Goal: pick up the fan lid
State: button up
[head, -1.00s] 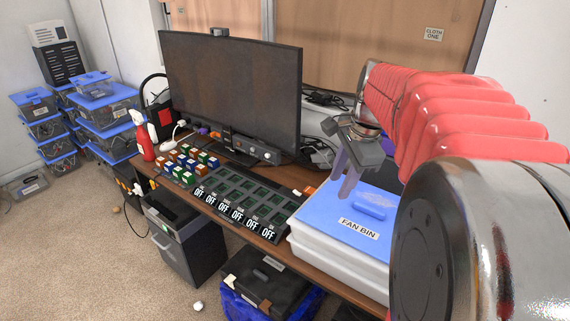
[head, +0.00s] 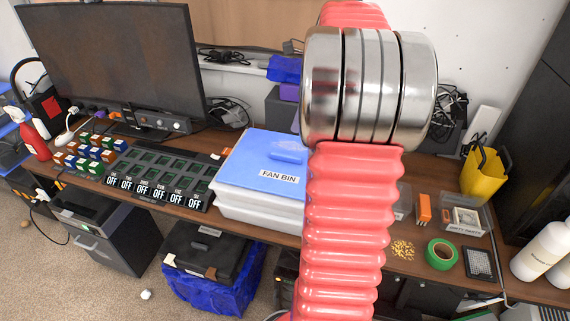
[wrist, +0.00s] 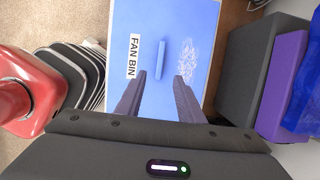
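The fan lid (head: 262,150) is a flat blue lid with a raised handle and a "FAN BIN" label. It lies on the white fan bin (head: 262,209) on the desk, left of my arm. In the wrist view the lid (wrist: 200,28) lies beyond my fingers, with its handle (wrist: 160,58) just ahead of the gap between the tips. My gripper (wrist: 161,76) is open, its two dark fingers apart with nothing between them. I cannot tell how far above the lid they are. In the head view my arm hides the gripper and the lid's right edge.
A monitor (head: 110,65) and a dark tray with OFF labels (head: 165,165) stand left of the bin. A dark box (wrist: 250,70) and a purple box (wrist: 282,95) are close by. Green tape (head: 441,254) and a yellow container (head: 484,175) stand at right.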

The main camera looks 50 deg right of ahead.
send_over(287, 155)
jog(key=s, duration=0.1)
jog(key=f, duration=0.8)
jog(key=shift+s+d, duration=0.15)
jog(key=shift+d, duration=0.2)
jog(key=shift+f, duration=0.15)
jog(key=shift+x, duration=2.55)
jog(key=shift+s, duration=0.1)
jog(key=shift+c, duration=0.6)
grip_shut()
